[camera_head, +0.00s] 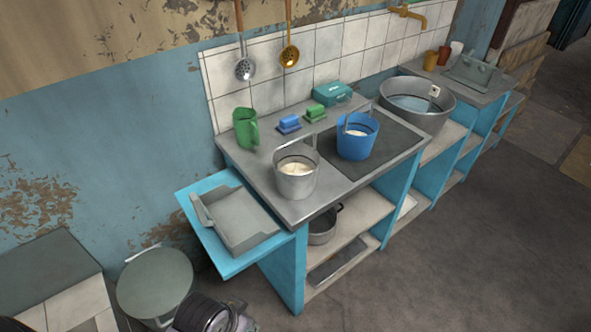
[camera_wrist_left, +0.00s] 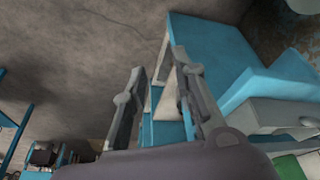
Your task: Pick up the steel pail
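The steel pail (camera_head: 297,184) stands upright on the near left end of the grey counter, with whitish contents and its handle raised. A blue pail (camera_head: 357,144), also with whitish contents, stands to its right on a dark panel. My left gripper (camera_wrist_left: 158,65) shows in the left wrist view with its two fingers apart and nothing between them. It faces blue cabinet panels (camera_wrist_left: 212,50) and the floor; I cannot make out the steel pail in that view. My right gripper is in neither view.
A grey tray (camera_head: 242,218) sits on a blue side shelf (camera_head: 213,262) left of the counter. A green jug (camera_head: 245,128), sponges (camera_head: 289,124) and a teal box (camera_head: 332,93) stand behind the pails. A large metal basin (camera_head: 418,118) is farther right. The floor in front is clear.

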